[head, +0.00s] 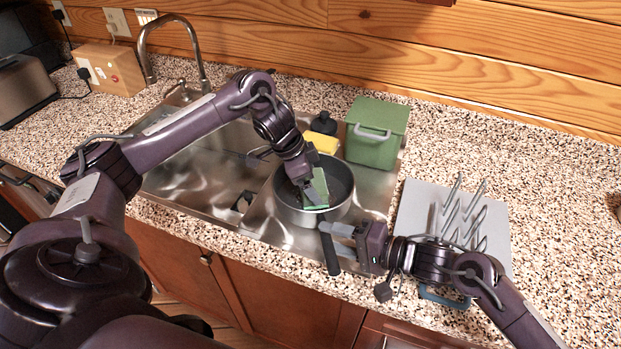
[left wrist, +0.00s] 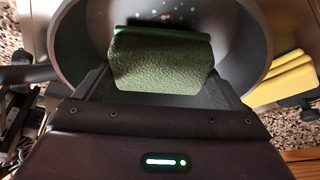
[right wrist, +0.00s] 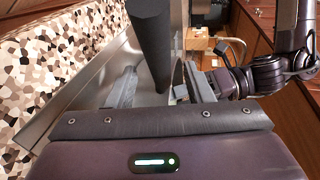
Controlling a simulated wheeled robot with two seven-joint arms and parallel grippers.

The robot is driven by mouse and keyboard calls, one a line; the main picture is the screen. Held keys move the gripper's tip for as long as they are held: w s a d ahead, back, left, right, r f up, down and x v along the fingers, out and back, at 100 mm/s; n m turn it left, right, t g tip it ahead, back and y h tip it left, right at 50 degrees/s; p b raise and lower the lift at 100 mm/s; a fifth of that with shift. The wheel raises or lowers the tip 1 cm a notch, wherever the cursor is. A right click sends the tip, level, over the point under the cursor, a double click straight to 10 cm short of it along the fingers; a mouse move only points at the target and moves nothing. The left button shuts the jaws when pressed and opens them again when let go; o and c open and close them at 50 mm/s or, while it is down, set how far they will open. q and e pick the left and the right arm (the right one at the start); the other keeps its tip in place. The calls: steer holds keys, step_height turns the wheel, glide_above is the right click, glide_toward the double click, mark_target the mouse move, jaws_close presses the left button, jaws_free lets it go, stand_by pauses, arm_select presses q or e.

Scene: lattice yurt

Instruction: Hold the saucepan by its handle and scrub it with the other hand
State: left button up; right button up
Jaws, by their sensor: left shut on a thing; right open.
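The grey saucepan (head: 345,190) stands on the steel drainer beside the sink, its black handle (head: 330,254) pointing toward the front edge. My left gripper (head: 316,197) reaches down into the pan, shut on a green sponge (head: 318,190). In the left wrist view the green sponge (left wrist: 162,60) sits between the fingers, over the inside of the saucepan (left wrist: 95,25). My right gripper (head: 338,240) is open at the handle. In the right wrist view the dark handle (right wrist: 152,45) stands between the spread fingers, with space on both sides.
A green caddy (head: 376,135), a yellow sponge (head: 322,143) and a dark bottle (head: 323,123) stand behind the pan. A grey rack (head: 420,208) with several prongs lies at right. The sink basin (head: 190,175) is at left. The counter (head: 560,200) at far right is clear.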

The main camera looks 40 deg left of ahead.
steer(key=shift+x, duration=1.1)
steer(key=shift+r, duration=0.1)
jaws_close()
stand_by(0.6)
